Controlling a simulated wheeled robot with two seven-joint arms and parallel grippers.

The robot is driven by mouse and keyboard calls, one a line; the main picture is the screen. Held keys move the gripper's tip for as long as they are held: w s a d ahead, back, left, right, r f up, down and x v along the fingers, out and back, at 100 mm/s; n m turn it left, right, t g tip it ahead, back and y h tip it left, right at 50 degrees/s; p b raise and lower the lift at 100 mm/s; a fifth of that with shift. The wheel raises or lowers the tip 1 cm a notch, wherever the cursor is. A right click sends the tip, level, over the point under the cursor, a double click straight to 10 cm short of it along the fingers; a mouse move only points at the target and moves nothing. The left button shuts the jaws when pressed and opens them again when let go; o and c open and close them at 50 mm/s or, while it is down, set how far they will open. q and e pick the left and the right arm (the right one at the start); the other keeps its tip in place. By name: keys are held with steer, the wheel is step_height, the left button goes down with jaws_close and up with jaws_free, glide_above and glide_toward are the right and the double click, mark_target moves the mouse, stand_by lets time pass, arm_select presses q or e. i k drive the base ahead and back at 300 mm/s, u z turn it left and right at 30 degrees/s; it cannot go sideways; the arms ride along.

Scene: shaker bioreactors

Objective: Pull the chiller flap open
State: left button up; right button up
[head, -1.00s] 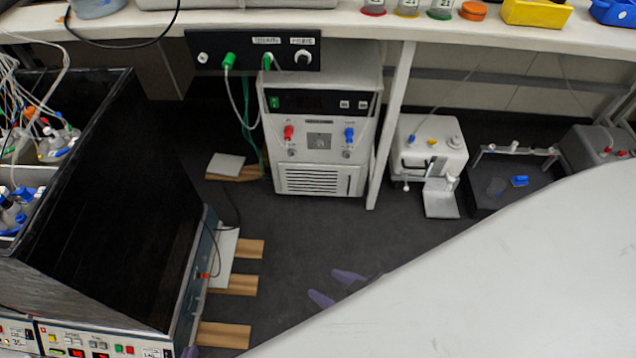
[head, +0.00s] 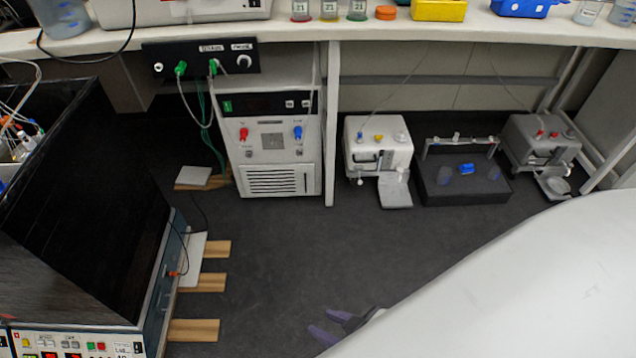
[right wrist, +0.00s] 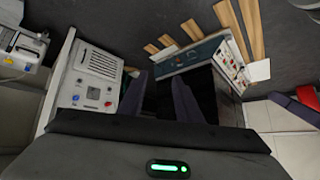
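The chiller (head: 268,140) is a white upright unit under the bench, with red and blue knobs. Its flap (head: 278,181), a louvred panel with a small vertical handle at its right side, looks shut and flush. In the right wrist view the chiller (right wrist: 84,98) lies left of the fingers, with the louvred flap (right wrist: 103,63) facing up the picture. My right gripper (head: 321,321) has purple fingers, apart and empty, over the floor well in front of the chiller. They show also in the right wrist view (right wrist: 159,76). A purple finger-like shape (right wrist: 296,110), probably my left gripper, shows at that view's right edge.
A white bench post (head: 332,130) stands right beside the chiller. The dark floor before the chiller is clear.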

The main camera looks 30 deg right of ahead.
mark_target(284, 179)
steer(key=z, duration=0.85)
steer(key=i, duration=1.05)
steer(key=z, duration=0.8)
steer(key=i, duration=1.1)
steer(key=u, duration=0.2)
